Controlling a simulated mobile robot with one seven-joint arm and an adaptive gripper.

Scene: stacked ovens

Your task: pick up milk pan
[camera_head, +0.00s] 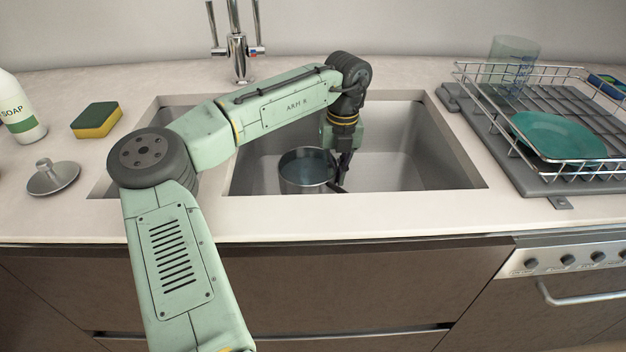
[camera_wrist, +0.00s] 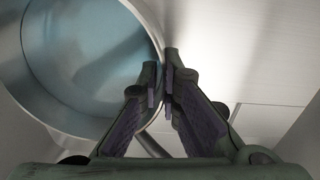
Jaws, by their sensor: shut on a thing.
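The milk pan (camera_head: 305,170) is a round metal pan with a bluish inside. It is down in the right-hand sink basin, upright. In the wrist view the pan (camera_wrist: 75,60) fills the upper left. My gripper (camera_head: 341,178) reaches down into the basin at the pan's right side. In the wrist view my gripper (camera_wrist: 164,70) has its fingertips close together at the pan's rim, shut on it. The pan's handle (camera_wrist: 153,146) shows partly below the fingers, and the rest is hidden. I cannot tell whether the pan touches the basin floor.
The sink's walls (camera_head: 440,160) surround the pan, with free room to its right. A tap (camera_head: 238,50) stands behind. A dish rack (camera_head: 560,120) with a teal plate (camera_head: 558,136) and a glass (camera_head: 508,65) is at right. A sponge (camera_head: 97,120), soap bottle (camera_head: 18,108) and metal lid (camera_head: 52,178) are at left.

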